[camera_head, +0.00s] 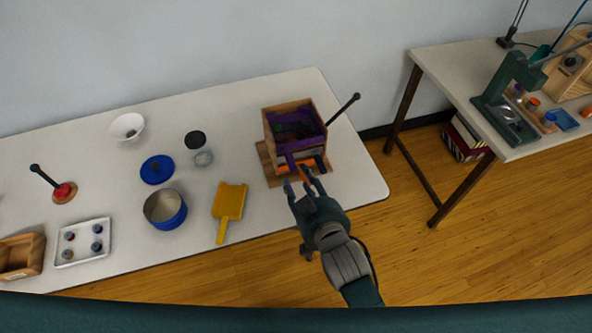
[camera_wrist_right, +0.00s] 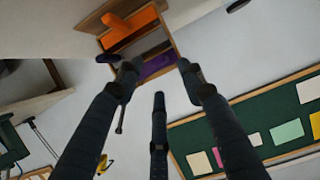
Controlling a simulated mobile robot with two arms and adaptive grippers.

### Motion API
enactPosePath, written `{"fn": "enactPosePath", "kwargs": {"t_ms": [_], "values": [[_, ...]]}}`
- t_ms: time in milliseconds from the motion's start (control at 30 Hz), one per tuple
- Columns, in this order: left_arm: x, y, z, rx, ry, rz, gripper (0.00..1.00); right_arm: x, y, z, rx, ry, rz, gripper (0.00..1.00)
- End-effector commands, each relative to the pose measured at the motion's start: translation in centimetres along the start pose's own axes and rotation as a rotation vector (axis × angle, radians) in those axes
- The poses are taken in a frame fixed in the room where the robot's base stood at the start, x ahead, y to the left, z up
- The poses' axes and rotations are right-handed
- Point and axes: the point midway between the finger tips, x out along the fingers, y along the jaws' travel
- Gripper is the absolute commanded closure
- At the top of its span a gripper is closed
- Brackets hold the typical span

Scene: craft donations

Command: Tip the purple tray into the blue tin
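The purple tray (camera_head: 289,158) sits in a wooden box (camera_head: 270,128) on the table, its purple front part facing my right gripper. It also shows in the right wrist view (camera_wrist_right: 160,66). The blue tin (camera_head: 166,217) stands open on the table to the left, and its inside looks pale. A blue lid (camera_head: 157,169) lies behind it. My right gripper (camera_head: 303,184) is just in front of the box. Its fingers are spread and nothing shows between them in the right wrist view (camera_wrist_right: 159,82). My left gripper is out of view.
An orange tray (camera_head: 312,165) is low in the same box. A black-knobbed rod (camera_head: 345,107) sticks out right of it. A yellow scoop (camera_head: 229,202) lies between tin and box. A jar (camera_head: 203,158), white bowl (camera_head: 128,127) and white tray (camera_head: 83,260) stand further left.

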Motion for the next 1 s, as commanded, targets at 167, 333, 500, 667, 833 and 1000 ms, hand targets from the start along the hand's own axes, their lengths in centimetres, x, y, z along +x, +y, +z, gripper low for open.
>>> {"fn": "enactPosePath", "kwargs": {"t_ms": [167, 333, 500, 667, 833, 1000], "values": [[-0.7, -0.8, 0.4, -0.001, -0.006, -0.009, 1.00, 3.3, 0.0, -0.2, -0.001, 0.000, 0.001, 0.61], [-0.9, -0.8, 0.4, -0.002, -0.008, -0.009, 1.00, 5.4, 0.0, -0.1, 0.001, 0.000, 0.000, 0.61], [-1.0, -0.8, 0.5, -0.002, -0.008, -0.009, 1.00, 6.3, 0.0, 0.0, 0.001, 0.000, 0.000, 0.61], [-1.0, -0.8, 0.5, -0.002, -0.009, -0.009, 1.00, 6.4, 0.0, 0.0, 0.001, 0.000, 0.000, 0.61], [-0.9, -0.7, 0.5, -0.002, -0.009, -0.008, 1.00, 6.4, 0.0, 0.0, 0.001, 0.000, 0.000, 0.73], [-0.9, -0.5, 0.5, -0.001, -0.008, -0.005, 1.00, 6.4, 0.0, 0.0, 0.001, 0.000, -0.001, 1.00]]}}
